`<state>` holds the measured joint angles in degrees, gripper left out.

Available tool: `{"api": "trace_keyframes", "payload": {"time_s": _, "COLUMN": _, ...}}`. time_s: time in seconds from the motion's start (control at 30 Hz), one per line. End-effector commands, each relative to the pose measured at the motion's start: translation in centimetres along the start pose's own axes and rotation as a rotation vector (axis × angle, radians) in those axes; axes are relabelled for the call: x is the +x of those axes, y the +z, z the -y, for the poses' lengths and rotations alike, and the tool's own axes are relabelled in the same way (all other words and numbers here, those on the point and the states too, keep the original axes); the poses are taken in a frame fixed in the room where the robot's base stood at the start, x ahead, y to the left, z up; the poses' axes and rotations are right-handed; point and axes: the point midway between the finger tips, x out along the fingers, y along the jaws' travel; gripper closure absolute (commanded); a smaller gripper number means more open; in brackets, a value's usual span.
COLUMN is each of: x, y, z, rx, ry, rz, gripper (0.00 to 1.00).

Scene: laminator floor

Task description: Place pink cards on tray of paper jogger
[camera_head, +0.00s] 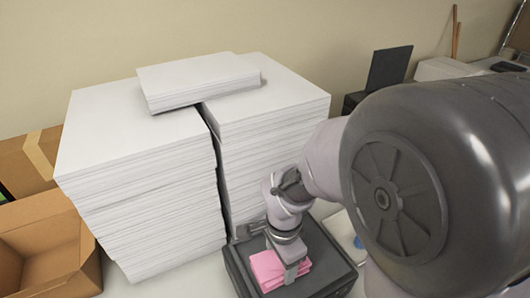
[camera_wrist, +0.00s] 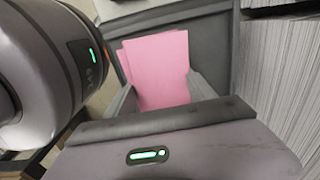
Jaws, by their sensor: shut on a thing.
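The pink cards (camera_head: 268,270) form a small stack over the dark tray of the paper jogger (camera_head: 333,280), at the bottom centre of the head view. My gripper (camera_head: 291,268) is shut on the pink cards from above. In the wrist view the pink cards (camera_wrist: 158,70) sit between the two fingers of my gripper (camera_wrist: 165,95), with the dark tray (camera_wrist: 105,50) behind them. The fingers hide the cards' side edges. I cannot tell whether the cards touch the tray surface.
Tall stacks of white paper (camera_head: 150,190) stand left of and behind the jogger, with a loose ream (camera_head: 195,80) on top. An open cardboard box (camera_head: 45,245) is at the left. A dark panel (camera_head: 389,68) and white equipment (camera_head: 445,69) stand at the back right.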

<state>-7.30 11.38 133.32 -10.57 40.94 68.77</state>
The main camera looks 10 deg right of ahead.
Motion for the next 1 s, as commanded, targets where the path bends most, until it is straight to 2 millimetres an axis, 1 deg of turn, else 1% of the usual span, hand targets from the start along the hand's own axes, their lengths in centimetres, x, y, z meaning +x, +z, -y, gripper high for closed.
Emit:
{"api": "trace_keyframes", "payload": {"time_s": 0.03, "x": 0.1, "y": -1.4, "z": 0.7, "rx": 0.006, "ry": 0.001, "rz": 0.000, "gripper": 0.90}}
{"api": "trace_keyframes", "payload": {"time_s": 0.1, "x": 0.3, "y": -2.8, "z": 1.4, "rx": 0.005, "ry": 0.001, "rz": 0.000, "gripper": 0.90}}
{"api": "trace_keyframes", "payload": {"time_s": 0.27, "x": 0.4, "y": -4.4, "z": 2.3, "rx": 0.001, "ry": 0.001, "rz": 0.000, "gripper": 0.90}}
{"api": "trace_keyframes", "payload": {"time_s": 0.33, "x": 0.5, "y": -5.4, "z": 2.8, "rx": 0.002, "ry": 0.000, "rz": 0.000, "gripper": 0.90}}
{"api": "trace_keyframes", "payload": {"time_s": 0.4, "x": 2.6, "y": -5.2, "z": 2.6, "rx": 0.000, "ry": 0.004, "rz": 0.002, "gripper": 0.90}}
{"api": "trace_keyframes", "payload": {"time_s": 0.5, "x": 4.2, "y": -5.1, "z": 2.6, "rx": -0.001, "ry": 0.002, "rz": 0.001, "gripper": 0.90}}
{"api": "trace_keyframes", "payload": {"time_s": 0.7, "x": 4.0, "y": -5.1, "z": 2.7, "rx": -0.001, "ry": 0.000, "rz": 0.000, "gripper": 0.90}}
{"api": "trace_keyframes", "payload": {"time_s": 0.83, "x": 4.5, "y": -5.1, "z": 2.7, "rx": -0.001, "ry": 0.000, "rz": 0.000, "gripper": 0.90}}
{"api": "trace_keyframes", "payload": {"time_s": 0.87, "x": 4.4, "y": -5.1, "z": 2.7, "rx": -0.001, "ry": 0.000, "rz": 0.000, "gripper": 0.33}}
{"api": "trace_keyframes", "payload": {"time_s": 0.93, "x": 4.3, "y": -5.1, "z": 2.7, "rx": -0.001, "ry": 0.000, "rz": 0.000, "gripper": 0.19}}
{"api": "trace_keyframes", "payload": {"time_s": 0.97, "x": 4.3, "y": -5.1, "z": 2.7, "rx": -0.001, "ry": 0.000, "rz": 0.000, "gripper": 0.15}}
{"api": "trace_keyframes", "payload": {"time_s": 1.0, "x": 4.3, "y": -5.1, "z": 2.7, "rx": -0.001, "ry": 0.000, "rz": 0.000, "gripper": 0.15}}
